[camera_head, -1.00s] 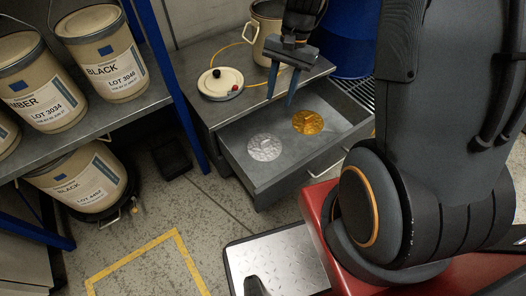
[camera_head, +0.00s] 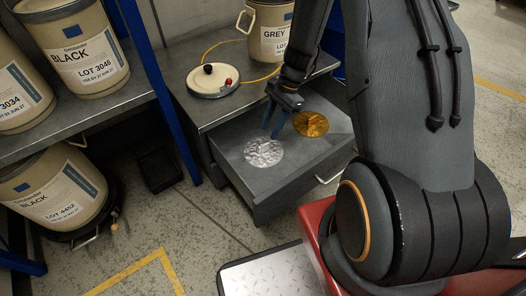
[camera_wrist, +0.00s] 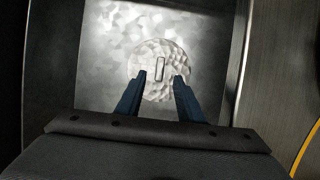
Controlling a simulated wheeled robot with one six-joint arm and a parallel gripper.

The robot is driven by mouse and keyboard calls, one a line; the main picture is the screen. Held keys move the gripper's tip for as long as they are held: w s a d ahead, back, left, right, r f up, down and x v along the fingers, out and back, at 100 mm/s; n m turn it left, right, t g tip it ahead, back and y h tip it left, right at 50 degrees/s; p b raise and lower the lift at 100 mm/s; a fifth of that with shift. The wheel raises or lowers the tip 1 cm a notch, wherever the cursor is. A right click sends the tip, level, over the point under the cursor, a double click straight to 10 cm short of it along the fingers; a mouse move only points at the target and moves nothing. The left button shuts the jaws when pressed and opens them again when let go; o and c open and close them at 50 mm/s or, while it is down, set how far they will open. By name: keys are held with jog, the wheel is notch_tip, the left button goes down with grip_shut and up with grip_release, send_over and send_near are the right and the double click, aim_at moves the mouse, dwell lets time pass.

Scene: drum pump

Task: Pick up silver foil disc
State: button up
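The silver foil disc (camera_head: 263,152) lies flat in the open drawer (camera_head: 290,178), left of a gold foil disc (camera_head: 311,124). In the wrist view the silver disc (camera_wrist: 160,66) shows a crumpled round face with a small upright tab (camera_wrist: 159,68) at its middle. My gripper (camera_head: 273,134) is over the drawer, just above and right of the silver disc in the head view. Its two blue fingers (camera_wrist: 159,78) are spread apart, with nothing between them that I can see held. In the wrist view the fingertips overlap the disc's lower part on either side of the tab.
A blue-framed shelf (camera_head: 125,103) with BLACK drums stands left. The drawer walls surround the discs.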

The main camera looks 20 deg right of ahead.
aim_at(264, 144)
jog(key=b+x, duration=0.2)
jog(key=x, duration=0.6)
jog(key=shift+f+b, duration=0.1)
jog(key=shift+b, duration=0.25)
jog(key=shift+c, duration=0.2)
grip_shut()
